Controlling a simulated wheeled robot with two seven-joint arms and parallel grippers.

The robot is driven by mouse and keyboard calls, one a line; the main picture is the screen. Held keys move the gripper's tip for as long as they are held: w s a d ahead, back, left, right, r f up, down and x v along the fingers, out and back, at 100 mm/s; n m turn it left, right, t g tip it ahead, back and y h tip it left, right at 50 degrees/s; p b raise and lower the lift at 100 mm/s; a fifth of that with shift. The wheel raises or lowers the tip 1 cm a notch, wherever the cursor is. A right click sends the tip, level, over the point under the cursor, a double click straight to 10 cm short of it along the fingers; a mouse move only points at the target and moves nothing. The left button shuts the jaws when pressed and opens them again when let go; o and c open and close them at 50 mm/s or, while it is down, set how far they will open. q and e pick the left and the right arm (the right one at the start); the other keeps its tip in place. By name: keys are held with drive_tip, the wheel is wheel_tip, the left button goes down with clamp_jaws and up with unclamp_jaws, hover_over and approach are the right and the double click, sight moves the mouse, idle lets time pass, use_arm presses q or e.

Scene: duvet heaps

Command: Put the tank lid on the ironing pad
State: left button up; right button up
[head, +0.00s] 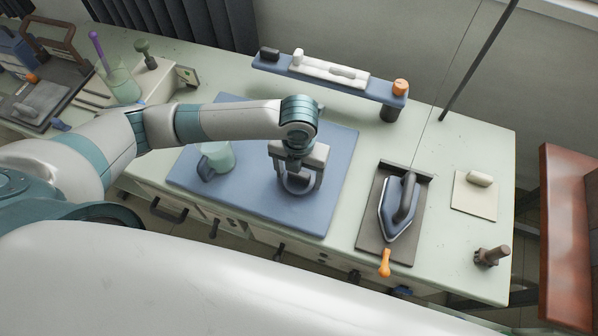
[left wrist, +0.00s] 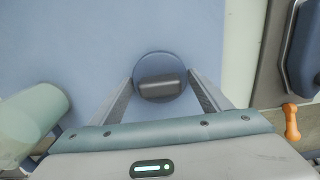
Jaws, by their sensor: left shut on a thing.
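The tank lid, a round blue disc with a dark grip on top, shows in the left wrist view (left wrist: 160,88) between my left fingertips. My left gripper (head: 298,188) is shut on it, low over the blue ironing pad (head: 330,190). In the head view the gripper mostly hides the lid. I cannot tell whether the lid touches the pad. The pad lies flat on the pale green worktop (head: 455,240). My right gripper is not in view.
A green translucent jug (head: 216,160) stands on the pad's left part. Right of the pad, an iron (head: 398,205) rests on a dark stand (head: 375,240), with an orange-handled item (head: 385,263) in front. A raised blue shelf (head: 330,82) runs behind. The pad's front right is clear.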

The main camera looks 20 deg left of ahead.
use_arm(q)
drive_tip(key=shift+f, duration=0.3)
drive_tip(key=o, duration=1)
drive_tip(key=shift+o, duration=0.2)
drive_tip(key=shift+r, duration=0.2)
drive_tip(key=shift+r+b, duration=0.3)
drive_tip(key=shift+r, duration=0.3)
wheel_tip(320, 180, up, 11)
drive_tip(key=b, duration=0.2)
drive_tip(key=shift+f, duration=0.1)
